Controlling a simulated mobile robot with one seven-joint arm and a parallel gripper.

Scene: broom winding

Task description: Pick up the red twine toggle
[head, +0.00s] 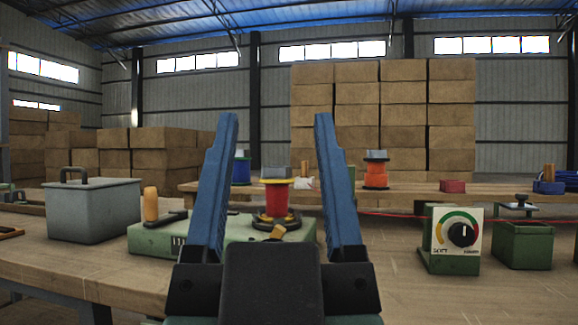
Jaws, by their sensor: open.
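My gripper (276,120) is open, its two blue fingers pointing up and away with nothing between them. Between the fingers, farther off, a spool wound in red (276,203) with yellow flanges stands on a pale green machine (238,231). A small yellow peg-like piece (278,232) sits at the front of the spool's dark base, just above my gripper's body in the picture. It may be the red twine toggle, but I cannot tell for sure. My gripper touches neither the spool nor this piece.
A grey lidded box (92,208) and a wooden-handled lever (151,205) stand at left. A dial box (455,238) and a green open bin (524,245) stand at right. A rear bench holds an orange spool (375,174) and a red block (452,186).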

